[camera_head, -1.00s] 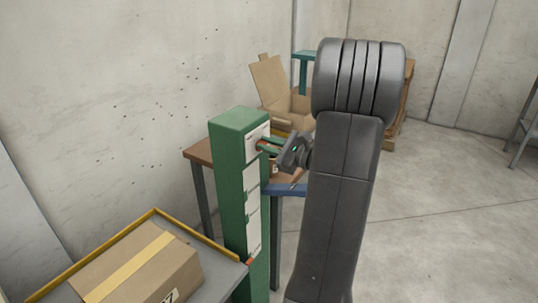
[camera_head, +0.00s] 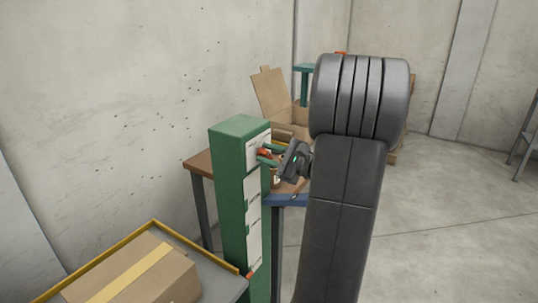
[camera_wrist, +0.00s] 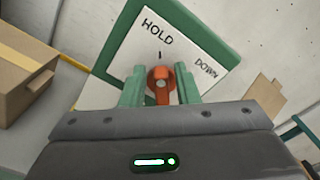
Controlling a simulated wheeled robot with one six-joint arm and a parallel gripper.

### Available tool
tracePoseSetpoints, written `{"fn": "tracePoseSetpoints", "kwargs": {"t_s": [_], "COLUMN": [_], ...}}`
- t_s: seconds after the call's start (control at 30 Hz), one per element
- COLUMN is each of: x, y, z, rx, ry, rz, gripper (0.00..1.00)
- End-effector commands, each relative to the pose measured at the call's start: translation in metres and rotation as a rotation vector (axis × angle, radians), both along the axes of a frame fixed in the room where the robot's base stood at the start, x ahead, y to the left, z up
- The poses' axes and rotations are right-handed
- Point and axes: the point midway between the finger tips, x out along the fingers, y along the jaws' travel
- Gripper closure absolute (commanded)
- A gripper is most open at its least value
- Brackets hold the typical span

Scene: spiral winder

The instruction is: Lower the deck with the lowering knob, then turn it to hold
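The orange-red lowering knob (camera_wrist: 161,86) sits on a white plate (camera_wrist: 185,38) marked HOLD and DOWN, on the green post (camera_head: 228,190). In the wrist view the plate is tilted and a tick mark lies just above the knob, under HOLD. My gripper (camera_wrist: 161,90) has its green fingers on both sides of the knob, with no clear gap, so it looks shut on it. In the head view my gripper (camera_head: 266,154) reaches the upper post from the right. The grey deck (camera_head: 222,284) with a yellow rail stands at the lower left.
A taped carton (camera_head: 155,275) lies on the deck. Behind the post are a brown-topped table (camera_head: 199,160) and an open carton (camera_head: 270,92).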

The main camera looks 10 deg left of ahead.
Motion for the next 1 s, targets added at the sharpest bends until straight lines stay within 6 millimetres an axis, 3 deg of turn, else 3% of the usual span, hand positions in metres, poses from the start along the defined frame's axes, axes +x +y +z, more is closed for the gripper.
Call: {"fn": "tracePoseSetpoints", "kwargs": {"t_s": [0.3, 0.47, 1.0], "x": [0.000, -0.003, -0.039], "y": [0.000, -0.011, -0.110], "z": [0.000, 0.000, 0.000], "rx": [0.001, 0.002, 0.000], "ry": [0.001, 0.000, 0.001], "rz": [-0.001, -0.002, -0.004], "gripper": [0.64, 0.64, 0.64]}}
